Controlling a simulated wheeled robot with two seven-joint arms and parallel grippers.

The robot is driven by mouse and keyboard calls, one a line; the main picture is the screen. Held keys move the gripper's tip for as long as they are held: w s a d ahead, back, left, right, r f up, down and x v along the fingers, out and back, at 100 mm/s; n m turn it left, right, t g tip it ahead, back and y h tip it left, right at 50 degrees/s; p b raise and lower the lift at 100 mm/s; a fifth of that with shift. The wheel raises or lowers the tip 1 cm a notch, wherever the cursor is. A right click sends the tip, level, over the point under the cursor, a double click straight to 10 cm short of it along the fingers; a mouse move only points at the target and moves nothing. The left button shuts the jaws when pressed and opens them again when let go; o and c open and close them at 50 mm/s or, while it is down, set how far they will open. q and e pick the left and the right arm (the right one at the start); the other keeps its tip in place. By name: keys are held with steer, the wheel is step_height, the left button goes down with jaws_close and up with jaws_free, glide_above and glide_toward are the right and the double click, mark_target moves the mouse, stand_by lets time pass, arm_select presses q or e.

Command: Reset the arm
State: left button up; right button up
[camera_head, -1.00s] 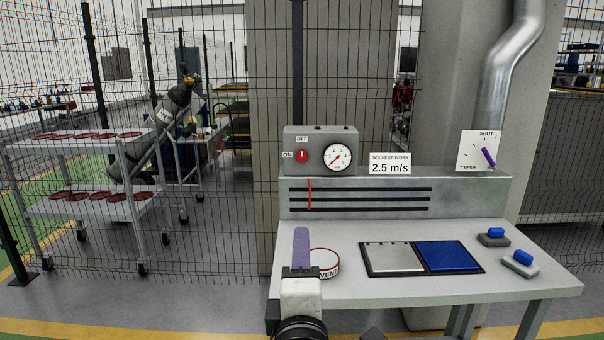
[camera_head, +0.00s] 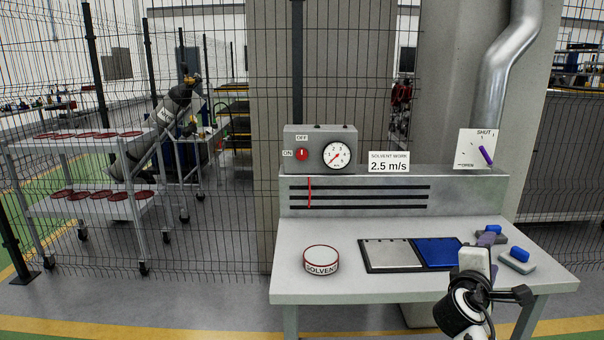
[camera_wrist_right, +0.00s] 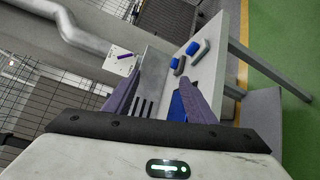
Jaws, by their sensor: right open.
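My right gripper (camera_head: 487,240) is over the right part of the grey workbench (camera_head: 300,285) in the head view, in front of the blue-handled blocks. In the right wrist view its two purple fingers (camera_wrist_right: 155,95) stand apart with nothing between them. It is open and empty. My left gripper is not in view.
A round solvent tin (camera_head: 321,261) stands on the bench's left side. A tray with a silver panel (camera_head: 392,255) and a blue panel (camera_head: 436,252) lies mid-bench. Two blue-handled blocks (camera_head: 518,259) sit at the right. A gauge box (camera_head: 320,149) and a purple damper lever (camera_head: 486,155) are behind.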

steer(key=s+d+m+g+h, duration=0.2)
steer(key=s+d+g+h, duration=0.1)
steer(key=d, duration=1.2)
steer(key=w+a+m+t+y, duration=0.4)
steer(key=w+a+m+y, duration=0.15)
steer(key=a, duration=0.35)
steer(key=w+a+m+t+y, duration=0.45)
steer(key=a+y, duration=0.25)
steer(key=a, duration=0.2)
steer(key=s+a+f+n+g+y, duration=0.1)
steer(key=s+a+f+g, duration=0.1)
steer(key=s+a+f, duration=0.35)
steer(key=s+a+f+g+y, duration=0.1)
steer(key=s+a+f, duration=0.1)
steer(key=s+f, duration=0.6)
steer(key=s+a+f+n+g+y, duration=0.1)
steer(key=s+a+f+g, duration=0.2)
steer(key=f, duration=0.7)
steer(key=s+a+f+g, duration=0.1)
steer(key=s+a+f, duration=0.2)
steer(key=s, duration=0.6)
steer(key=s+a+f+g+y, duration=0.1)
steer(key=s+a+f, duration=0.2)
steer(key=s, duration=0.6)
steer(key=s+a+f+g, duration=0.1)
steer(key=s+a+f, duration=0.3)
steer(key=s, duration=0.5)
steer(key=shift+s+f+m, duration=0.3)
steer(key=shift+f+m, duration=0.1)
steer(key=shift+f, duration=0.2)
